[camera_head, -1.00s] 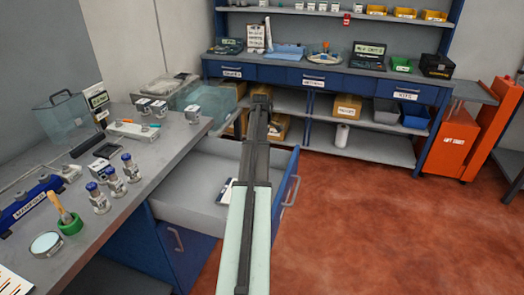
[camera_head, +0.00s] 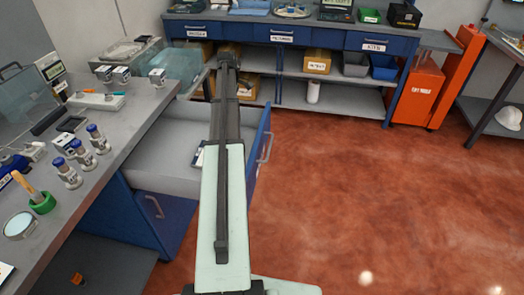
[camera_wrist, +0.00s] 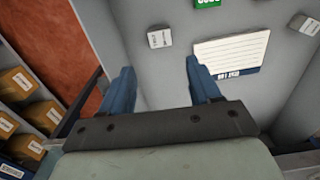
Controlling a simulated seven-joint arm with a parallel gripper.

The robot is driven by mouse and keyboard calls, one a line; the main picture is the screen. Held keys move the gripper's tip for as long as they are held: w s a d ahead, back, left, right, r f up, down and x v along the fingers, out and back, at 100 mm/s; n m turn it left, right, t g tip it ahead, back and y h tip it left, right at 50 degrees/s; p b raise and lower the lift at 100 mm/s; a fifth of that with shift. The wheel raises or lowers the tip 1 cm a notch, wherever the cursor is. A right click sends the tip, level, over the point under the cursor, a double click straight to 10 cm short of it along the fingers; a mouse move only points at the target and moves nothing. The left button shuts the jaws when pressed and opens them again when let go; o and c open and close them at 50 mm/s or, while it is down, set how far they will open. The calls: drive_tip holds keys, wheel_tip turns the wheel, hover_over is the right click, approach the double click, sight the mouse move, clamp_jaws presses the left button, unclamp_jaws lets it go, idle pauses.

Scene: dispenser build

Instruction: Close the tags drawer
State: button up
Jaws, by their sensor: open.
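A drawer (camera_head: 160,178) stands pulled open from the left workbench. Its blue front (camera_head: 262,150) has a metal handle (camera_head: 267,148) on the outer side, and no label on it is readable. A small dark-edged item (camera_head: 198,156) lies inside. My arm crosses over the drawer in the head view and my gripper cannot be made out there. In the wrist view my gripper (camera_wrist: 160,66) has its two blue fingers apart with nothing between them. Below it are the grey drawer inside, a lined white card (camera_wrist: 232,54) and a small white block (camera_wrist: 160,38).
The workbench (camera_head: 125,125) holds several blue-capped fittings (camera_head: 97,138) and a green-based tool (camera_head: 42,203). A cabinet door (camera_head: 158,215) is below the drawer. A blue shelf bench (camera_head: 330,45) stands behind, with an orange cart (camera_head: 418,92) to its right. The red floor right of the drawer is clear.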

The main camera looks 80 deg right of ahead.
drive_tip(key=shift+r, duration=0.25)
drive_tip(key=shift+c, duration=0.7)
wheel_tip(320, 180, up, 4)
drive_tip(key=shift+r, duration=0.25)
drive_tip(key=c, duration=0.5)
drive_tip(key=s+m+t, duration=0.1)
drive_tip(key=s+m, duration=0.1)
drive_tip(key=s, duration=0.1)
drive_tip(key=s+m+t, duration=0.1)
drive_tip(key=s+m, duration=0.1)
drive_tip(key=s, duration=0.2)
drive_tip(key=s+d+f+m+h, duration=0.1)
drive_tip(key=s+m, duration=0.1)
drive_tip(key=s, duration=0.2)
drive_tip(key=shift+s+f+m+t, duration=0.1)
drive_tip(key=shift+s+m+t, duration=0.1)
drive_tip(key=shift+m+t, duration=0.2)
clamp_jaws()
drive_tip(key=s+r+m+t+h, duration=0.1)
drive_tip(key=s+m+t+h, duration=0.25)
drive_tip(key=s+m, duration=0.9)
drive_tip(key=w+d+f+n, duration=0.1)
drive_tip(key=w+d+f, duration=0.1)
drive_tip(key=f, duration=0.4)
drive_tip(key=w+d+f+n, duration=0.1)
drive_tip(key=w+f, duration=0.3)
drive_tip(key=f, duration=0.3)
drive_tip(key=shift+w+d, duration=0.15)
drive_tip(key=shift+d, duration=0.2)
